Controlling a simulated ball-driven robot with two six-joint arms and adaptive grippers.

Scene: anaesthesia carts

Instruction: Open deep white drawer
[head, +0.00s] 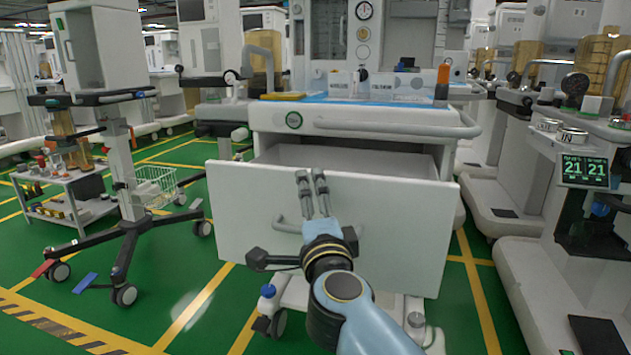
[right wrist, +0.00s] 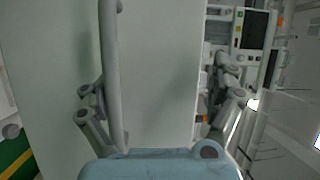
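The deep white drawer (head: 400,225) of the central cart is pulled out, and its open top shows behind its front panel. Its grey bar handle (head: 288,226) is partly covered by my right arm. My right gripper (head: 312,178) is at the drawer front, beside the handle. In the right wrist view the handle (right wrist: 112,75) runs upright between the spread fingers of the right gripper (right wrist: 165,100), much closer to the left finger. Whether that finger touches the handle I cannot tell. My left gripper is not in view.
The cart's worktop (head: 390,118) with a blue mat is above the drawer. A wheeled stand (head: 125,180) with a basket is on the left. Another machine with a monitor (head: 584,170) is close on the right. Green floor is free at front left.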

